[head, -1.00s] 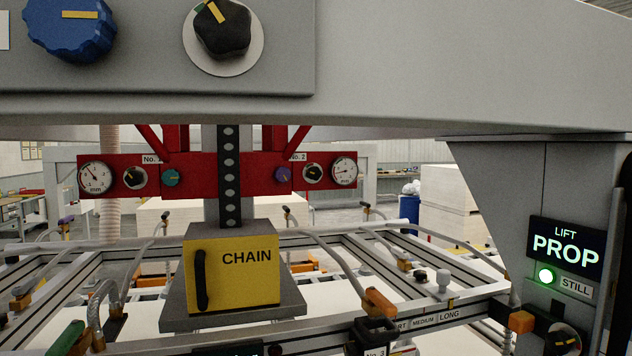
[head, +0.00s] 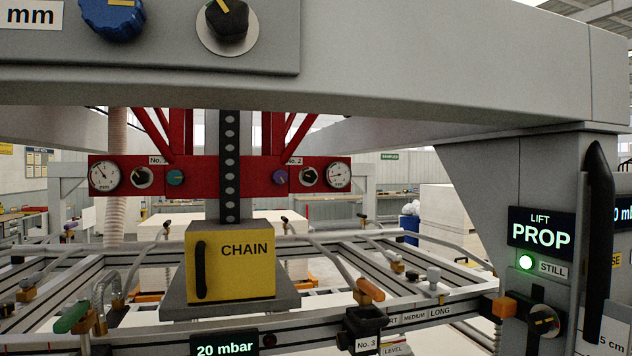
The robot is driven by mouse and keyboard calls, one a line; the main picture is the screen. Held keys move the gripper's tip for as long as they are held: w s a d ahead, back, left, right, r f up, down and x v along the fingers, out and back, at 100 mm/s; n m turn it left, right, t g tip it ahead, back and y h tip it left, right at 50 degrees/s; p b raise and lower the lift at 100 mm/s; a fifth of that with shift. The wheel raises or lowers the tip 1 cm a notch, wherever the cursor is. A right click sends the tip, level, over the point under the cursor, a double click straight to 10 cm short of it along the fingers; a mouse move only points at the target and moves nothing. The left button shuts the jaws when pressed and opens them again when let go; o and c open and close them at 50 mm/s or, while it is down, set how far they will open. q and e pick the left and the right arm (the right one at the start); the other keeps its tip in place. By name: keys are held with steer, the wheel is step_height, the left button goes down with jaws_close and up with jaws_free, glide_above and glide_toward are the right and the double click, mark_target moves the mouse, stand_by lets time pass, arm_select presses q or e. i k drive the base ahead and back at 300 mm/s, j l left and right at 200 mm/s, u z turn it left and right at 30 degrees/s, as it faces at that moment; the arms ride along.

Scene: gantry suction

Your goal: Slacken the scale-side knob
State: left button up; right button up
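A scale strip (head: 418,316) lettered MEDIUM and LONG runs along the front rail at lower right. Its left end is hidden behind a black block (head: 362,325) marked No. 3. A pale grey knob (head: 433,276) stands upright on the frame just behind the strip. A small dark knob (head: 411,274) sits to its left. I cannot tell for certain which of these is the scale-side knob, or how tight either is. Neither of my grippers is in view.
A yellow CHAIN box (head: 235,285) with a black handle stands mid-frame, below a red gauge bar (head: 200,177). A grey beam (head: 400,75) crosses the top. At right is a lit LIFT PROP display (head: 541,233) above a black knob (head: 545,320). Hoses cross the frame.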

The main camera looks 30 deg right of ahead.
mark_target(309, 176)
steer(key=k+z, duration=0.1)
steer(key=z, duration=0.25)
steer(key=k+z, duration=0.1)
steer(key=z, duration=0.25)
steer(key=k+z, duration=0.1)
steer(key=z, duration=0.25)
